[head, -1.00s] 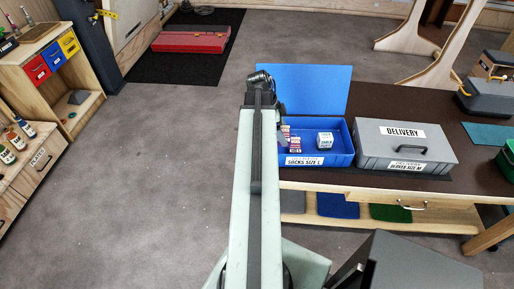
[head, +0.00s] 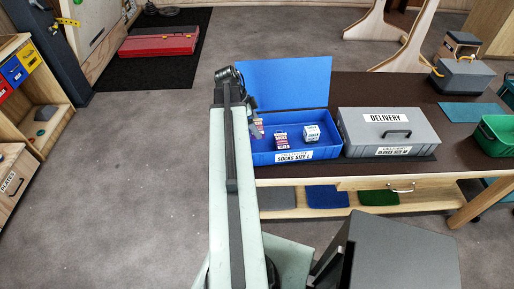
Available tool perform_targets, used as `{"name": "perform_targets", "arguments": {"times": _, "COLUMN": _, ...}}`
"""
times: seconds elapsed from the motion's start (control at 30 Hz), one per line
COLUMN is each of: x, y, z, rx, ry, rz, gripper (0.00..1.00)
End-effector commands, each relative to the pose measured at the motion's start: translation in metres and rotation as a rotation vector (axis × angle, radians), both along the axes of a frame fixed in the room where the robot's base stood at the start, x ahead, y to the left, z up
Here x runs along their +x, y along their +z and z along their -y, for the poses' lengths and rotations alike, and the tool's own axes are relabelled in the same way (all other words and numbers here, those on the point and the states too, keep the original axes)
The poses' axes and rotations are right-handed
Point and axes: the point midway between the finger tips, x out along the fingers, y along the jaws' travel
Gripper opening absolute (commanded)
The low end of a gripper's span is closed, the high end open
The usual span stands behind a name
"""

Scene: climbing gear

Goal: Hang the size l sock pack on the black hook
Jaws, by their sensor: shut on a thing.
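My gripper (head: 253,117) is mostly hidden behind the end of my arm. It is shut on a small white-and-purple sock pack (head: 258,127), which shows just right of the arm over the left end of an open blue box. The print on this pack is too small to read. The blue box (head: 292,157) has a front label reading "SOCKS SIZE L". A similar purple-and-white pack (head: 281,141) and a white-and-blue pack (head: 311,134) are inside it. I cannot make out a black hook.
A shut grey delivery box (head: 370,141) stands right of the blue box on the dark workbench (head: 400,90). A green bin (head: 497,140) is at the bench's right end. A wooden shelf unit (head: 45,95) stands at the left. Grey floor (head: 140,180) between them is clear.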

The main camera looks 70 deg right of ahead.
Motion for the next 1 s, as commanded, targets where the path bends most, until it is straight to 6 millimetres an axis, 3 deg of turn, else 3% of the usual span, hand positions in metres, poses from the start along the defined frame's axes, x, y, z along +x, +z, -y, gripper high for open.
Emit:
{"name": "perform_targets", "arguments": {"times": 0.03, "x": 0.000, "y": -0.019, "z": 0.000, "rx": 0.000, "ry": 0.000, "rz": 0.000, "gripper": 0.33}}
{"name": "perform_targets", "arguments": {"times": 0.13, "x": 0.000, "y": -0.039, "z": 0.000, "rx": 0.000, "ry": 0.000, "rz": 0.000, "gripper": 0.33}}
{"name": "perform_targets", "arguments": {"times": 0.37, "x": 0.000, "y": -0.046, "z": 0.000, "rx": 0.000, "ry": -0.001, "rz": 0.000, "gripper": 0.33}}
{"name": "perform_targets", "arguments": {"times": 0.6, "x": 0.000, "y": -0.088, "z": 0.000, "rx": 0.000, "ry": -0.001, "rz": 0.000, "gripper": 0.33}}
{"name": "perform_targets", "arguments": {"times": 1.0, "x": 0.000, "y": -0.090, "z": 0.000, "rx": 0.000, "ry": -0.001, "rz": 0.000, "gripper": 0.33}}
